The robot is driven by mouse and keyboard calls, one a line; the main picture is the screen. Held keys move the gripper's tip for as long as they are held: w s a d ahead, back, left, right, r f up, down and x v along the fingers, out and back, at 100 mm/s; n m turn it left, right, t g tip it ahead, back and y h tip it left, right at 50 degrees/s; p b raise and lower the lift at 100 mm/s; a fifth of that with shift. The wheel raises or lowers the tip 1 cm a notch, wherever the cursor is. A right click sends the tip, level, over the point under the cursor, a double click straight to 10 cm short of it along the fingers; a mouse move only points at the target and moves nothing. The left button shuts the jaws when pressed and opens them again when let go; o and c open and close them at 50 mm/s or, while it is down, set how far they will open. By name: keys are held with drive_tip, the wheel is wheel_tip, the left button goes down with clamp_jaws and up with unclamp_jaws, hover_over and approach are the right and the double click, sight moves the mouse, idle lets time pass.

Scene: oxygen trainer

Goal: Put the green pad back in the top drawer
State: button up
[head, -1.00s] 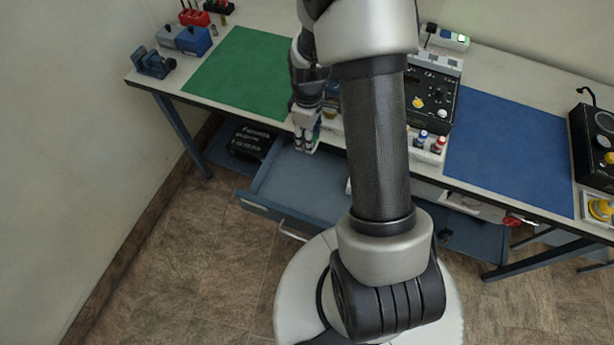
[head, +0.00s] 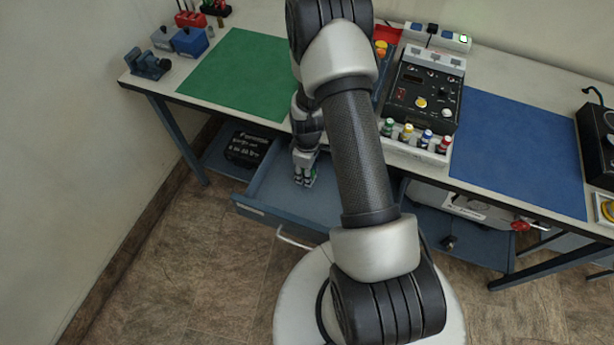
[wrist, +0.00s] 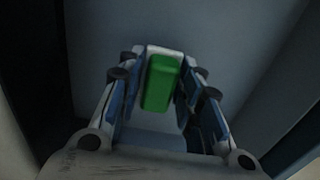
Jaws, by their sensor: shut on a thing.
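The green pad (wrist: 160,82) is a small green block between the fingers of my gripper (wrist: 162,95) in the wrist view. My gripper is shut on it. My arm hides the drawer's right part. I cannot tell whether the pad touches the drawer floor.
The table edge with a green mat (head: 238,75) lies above and behind the drawer. A trainer unit (head: 427,95) with several coloured bottles stands right of my arm, beside a blue mat (head: 515,150). A black case (head: 248,146) sits on the low shelf.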

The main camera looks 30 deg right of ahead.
drive_tip(key=shift+f, duration=1.05)
drive_tip(key=shift+f+b, duration=0.25)
drive_tip(key=shift+b, duration=0.15)
drive_tip(key=o, duration=1)
drive_tip(key=shift+o, duration=0.2)
drive_tip(key=shift+r, duration=0.1)
